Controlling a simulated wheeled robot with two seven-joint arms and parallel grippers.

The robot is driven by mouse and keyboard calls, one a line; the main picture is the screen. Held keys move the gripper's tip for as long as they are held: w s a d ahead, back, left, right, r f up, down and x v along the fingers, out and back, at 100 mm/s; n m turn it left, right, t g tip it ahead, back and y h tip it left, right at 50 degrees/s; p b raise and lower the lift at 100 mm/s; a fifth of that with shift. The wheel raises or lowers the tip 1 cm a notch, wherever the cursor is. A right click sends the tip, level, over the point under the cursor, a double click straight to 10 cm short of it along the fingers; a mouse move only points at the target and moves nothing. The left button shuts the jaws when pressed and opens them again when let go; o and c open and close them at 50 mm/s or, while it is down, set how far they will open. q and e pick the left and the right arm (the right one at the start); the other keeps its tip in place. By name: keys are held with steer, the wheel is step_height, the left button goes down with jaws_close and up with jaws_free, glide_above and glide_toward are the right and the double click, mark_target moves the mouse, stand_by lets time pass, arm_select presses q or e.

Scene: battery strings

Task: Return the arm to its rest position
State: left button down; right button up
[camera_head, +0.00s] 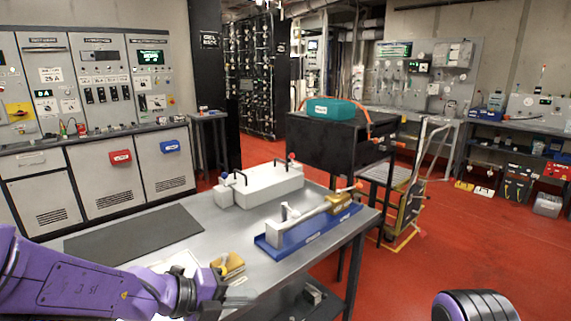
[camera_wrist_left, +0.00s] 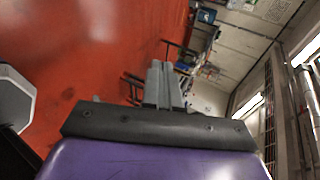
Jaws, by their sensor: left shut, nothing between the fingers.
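My left arm comes in from the lower left in the head view, purple with dark bands. My left gripper (camera_head: 240,297) is low over the front edge of the metal table (camera_head: 330,245), near a yellow object. In the left wrist view its two grey fingers (camera_wrist_left: 163,85) are together, with nothing between them. A rounded purple and dark part of mine shows at the bottom right of the head view. My right gripper is not in view.
The table holds a dark mat (camera_head: 135,237), a white block-shaped unit (camera_head: 262,184), a blue tray (camera_head: 305,232) and a yellow object (camera_head: 229,264). A black stand with a teal case (camera_head: 335,109) is behind it. Red floor (camera_head: 420,275) is clear at right.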

arm_select(q)
steer(key=s+a+f+n+t+y, duration=0.1)
steer(key=s+a+f+n+y, duration=0.15)
steer(key=f+n, duration=0.55)
steer(key=s+a+f+n+y, duration=0.2)
steer(key=s+a+f+n, duration=0.1)
steer(key=f+n, duration=0.55)
steer(key=s+a+f+n+t+y, duration=0.1)
steer(key=s+a+f+n+y, duration=0.15)
steer(key=f+n, duration=0.55)
steer(key=s+a+f+n+g+y, duration=0.2)
steer(key=s+a+f+n, duration=0.3)
steer(key=s, duration=0.5)
steer(key=s+a+f+n+g+y, duration=0.2)
steer(key=s+a+f+n+y, duration=0.3)
steer(key=s+a+n, duration=0.2)
steer(key=s+a, duration=0.2)
steer(key=s, duration=0.2)
steer(key=shift+f+n+g+y, duration=0.3)
steer(key=shift+f+n+g, duration=0.05)
steer(key=shift+f+g, duration=0.05)
